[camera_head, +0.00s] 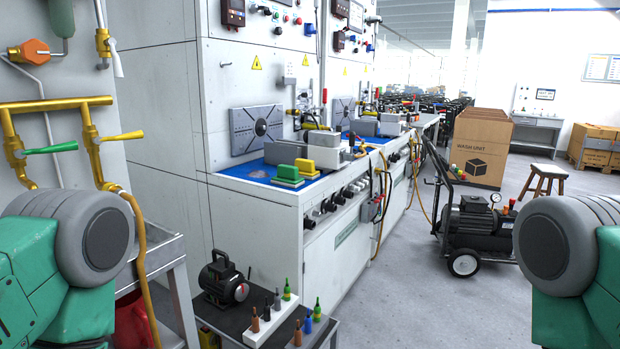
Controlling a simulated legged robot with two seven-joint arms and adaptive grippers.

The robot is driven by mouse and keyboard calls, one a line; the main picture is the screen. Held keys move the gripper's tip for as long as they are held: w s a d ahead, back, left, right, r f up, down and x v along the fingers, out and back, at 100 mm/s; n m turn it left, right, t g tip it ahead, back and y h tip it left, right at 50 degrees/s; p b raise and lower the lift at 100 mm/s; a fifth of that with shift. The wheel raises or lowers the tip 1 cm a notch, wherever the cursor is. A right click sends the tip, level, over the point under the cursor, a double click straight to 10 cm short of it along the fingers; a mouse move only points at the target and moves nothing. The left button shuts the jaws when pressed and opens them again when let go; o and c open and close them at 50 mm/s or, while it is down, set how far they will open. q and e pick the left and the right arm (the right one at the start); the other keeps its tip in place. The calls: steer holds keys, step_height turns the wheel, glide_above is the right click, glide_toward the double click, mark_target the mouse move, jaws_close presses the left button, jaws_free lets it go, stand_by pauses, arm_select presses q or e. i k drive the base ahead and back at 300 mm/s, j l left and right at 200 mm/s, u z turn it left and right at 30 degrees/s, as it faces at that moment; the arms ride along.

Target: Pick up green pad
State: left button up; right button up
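A green pad (288,173), a small block with a raised top on a wider base, sits on a blue mat (243,171) on the white test bench (262,209). Only the green and grey links of my two arms show, at the lower left and lower right edges. Neither gripper is in view, so their fingers and any contents are hidden. Nothing of mine touches the green pad.
A grey metal block (285,152) stands behind the pads. A low cart (227,324) with a small pump (223,279) and bottles is in front of the bench. A wheeled compressor (474,229), stool (542,181) and large carton (479,147) stand right. Floor between is clear.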

mark_target(287, 176)
steer(key=i+l+z, duration=1.05)
steer(key=i+u, duration=0.3)
steer(key=i, duration=0.2)
steer(key=i+l+u, duration=0.1)
steer(key=i+u, duration=0.2)
steer(key=i, duration=0.2)
steer(key=i+l+u, duration=0.3)
steer(key=i, duration=0.15)
steer(key=j, duration=0.1)
